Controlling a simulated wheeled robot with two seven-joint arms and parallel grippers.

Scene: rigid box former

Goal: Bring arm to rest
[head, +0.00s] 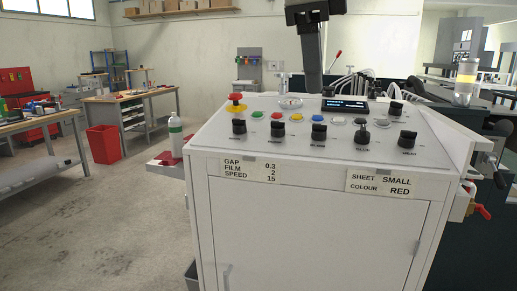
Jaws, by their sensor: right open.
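My right gripper (313,82) hangs down from the top middle of the head view. It is black, and its fingers point down over the back part of the control panel (215,137). It is open, seen nearly edge-on, so the gap between the fingers is hard to see. I see nothing held in it. Whether its tips touch the panel is hard to tell; they appear above it, left of the small dark display (345,105). My left gripper is out of view.
The panel carries a red emergency button (235,98), black knobs (319,131) and coloured buttons. A bottle (176,136) stands left of the cabinet (310,235). A red bin (103,144) and workbenches stand behind; the left floor is clear.

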